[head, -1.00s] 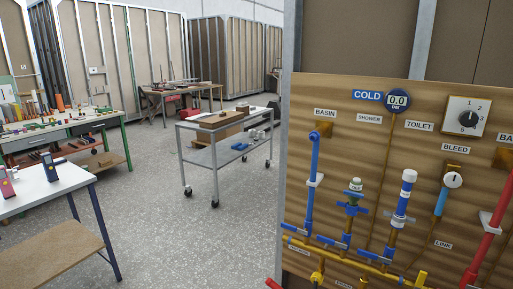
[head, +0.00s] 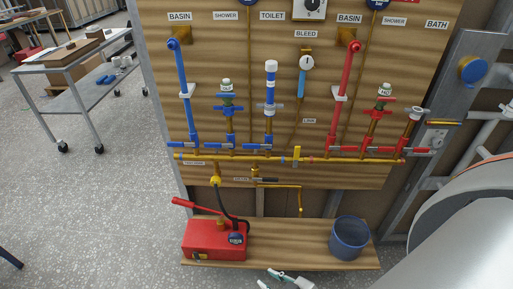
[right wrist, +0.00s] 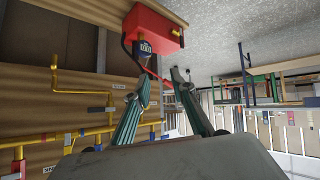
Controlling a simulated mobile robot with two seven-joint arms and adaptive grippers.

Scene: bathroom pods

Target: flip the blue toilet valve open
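The blue toilet valve (head: 258,146) is a small lever at the foot of the blue pipe (head: 270,95) under the TOILET label, on the wooden pipe board. Its lever appears to lie sideways along the yellow manifold; its exact setting is too small to tell. My right gripper (head: 285,279) shows only by its fingertips at the bottom edge, below the board and apart from the valve. In the right wrist view my right gripper (right wrist: 160,84) has its fingers spread with nothing between them. My left gripper is out of view.
A red pump box (head: 215,240) and a blue bucket (head: 349,238) stand on a low wooden shelf (head: 295,240) under the board.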

